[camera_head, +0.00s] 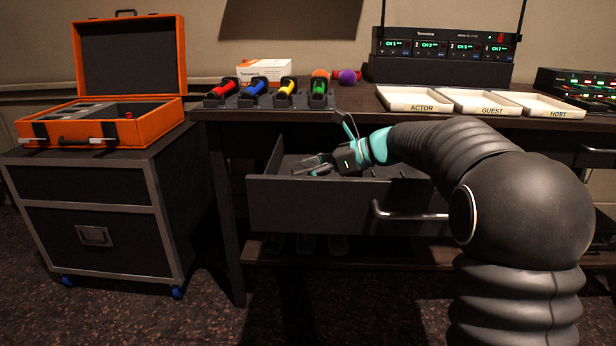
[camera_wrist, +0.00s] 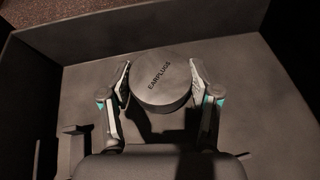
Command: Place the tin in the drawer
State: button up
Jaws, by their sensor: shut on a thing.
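The tin is a round dark container with "EARPLUGS" on its lid (camera_wrist: 161,82), seen in the wrist view between my two fingers. My gripper (camera_wrist: 160,85) is shut on the tin, one finger on each side. The drawer (camera_head: 335,205) is pulled open under the desk, and my gripper (camera_head: 312,165) reaches into it from above in the head view. The drawer's floor (camera_wrist: 90,75) and walls show around the tin in the wrist view. The tin is hard to make out in the head view. I cannot tell whether it touches the drawer floor.
Coloured microphones (camera_head: 255,90) stand in holders on the desk above the drawer. Trays labelled ACTOR (camera_head: 414,107), GUEST (camera_head: 486,110) and HOST (camera_head: 548,112) lie to their right. An open orange case (camera_head: 150,122) sits on a cabinet at left. The drawer handle (camera_head: 405,215) sticks out in front.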

jog(key=shift+f, duration=0.5)
jog(key=shift+f, duration=0.1)
jog(key=o, duration=1.1)
jog(key=shift+o, duration=0.2)
jog(key=shift+d+r, duration=0.2)
jog(key=shift+d, duration=0.05)
jog(key=p+v, duration=0.2)
jog(key=v, duration=0.9)
jog(key=shift+s+d+r, duration=0.1)
jog(key=shift+d, duration=0.15)
